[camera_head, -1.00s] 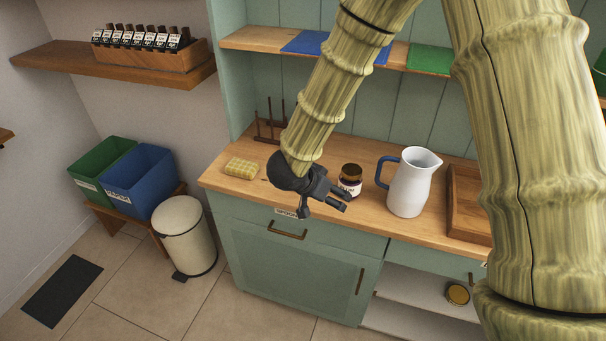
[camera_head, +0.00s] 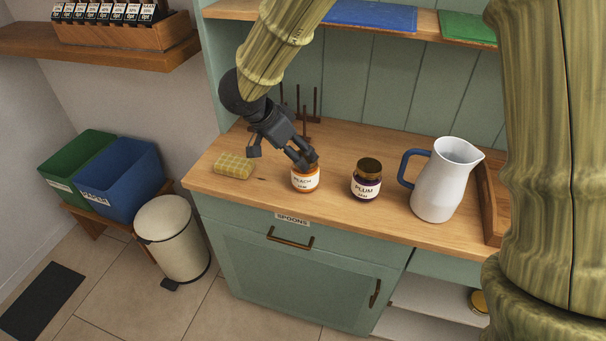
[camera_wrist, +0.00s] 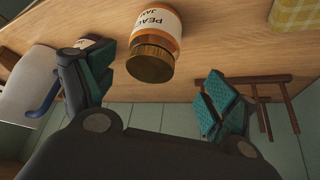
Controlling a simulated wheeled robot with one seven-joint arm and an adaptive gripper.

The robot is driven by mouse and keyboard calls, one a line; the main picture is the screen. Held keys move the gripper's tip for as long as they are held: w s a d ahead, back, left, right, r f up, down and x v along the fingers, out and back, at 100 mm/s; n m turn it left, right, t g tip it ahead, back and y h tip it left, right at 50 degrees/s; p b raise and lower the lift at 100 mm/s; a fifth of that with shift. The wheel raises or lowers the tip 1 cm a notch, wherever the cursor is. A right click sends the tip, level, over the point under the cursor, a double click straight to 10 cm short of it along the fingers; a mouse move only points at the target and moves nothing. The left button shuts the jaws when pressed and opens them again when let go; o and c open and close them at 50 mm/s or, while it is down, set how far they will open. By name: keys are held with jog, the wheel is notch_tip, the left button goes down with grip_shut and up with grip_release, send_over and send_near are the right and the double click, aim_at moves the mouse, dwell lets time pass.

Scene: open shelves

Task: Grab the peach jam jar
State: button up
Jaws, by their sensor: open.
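The peach jam jar (camera_head: 305,180) stands upright on the wooden counter, with an orange body, a white label and a brown lid. My gripper (camera_head: 306,161) is at the jar's lid in the head view and partly hides it. In the wrist view, the peach jar (camera_wrist: 159,32) lies ahead, lid toward me, between the sideways positions of the open fingers. My gripper (camera_wrist: 160,95) is open and empty, with teal pads on both fingers. I cannot tell whether a finger touches the lid.
A plum jam jar (camera_head: 367,182) stands right of the peach jar, then a white pitcher (camera_head: 437,185) with a blue handle. A wooden peg rack (camera_head: 316,105) stands behind. The counter's front edge is close.

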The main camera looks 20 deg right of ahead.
aim_at(303, 156)
jog(key=shift+d+x, duration=0.25)
jog(key=shift+x, duration=1.25)
jog(key=shift+s+d+f, duration=0.1)
jog(key=shift+d+f, duration=0.05)
jog(key=shift+d, duration=0.15)
jog(key=shift+p+x, duration=0.35)
jog(key=shift+x, duration=1.8)
jog(key=shift+s+d, duration=0.1)
jog(key=shift+s, duration=0.05)
jog(key=c, duration=1.4)
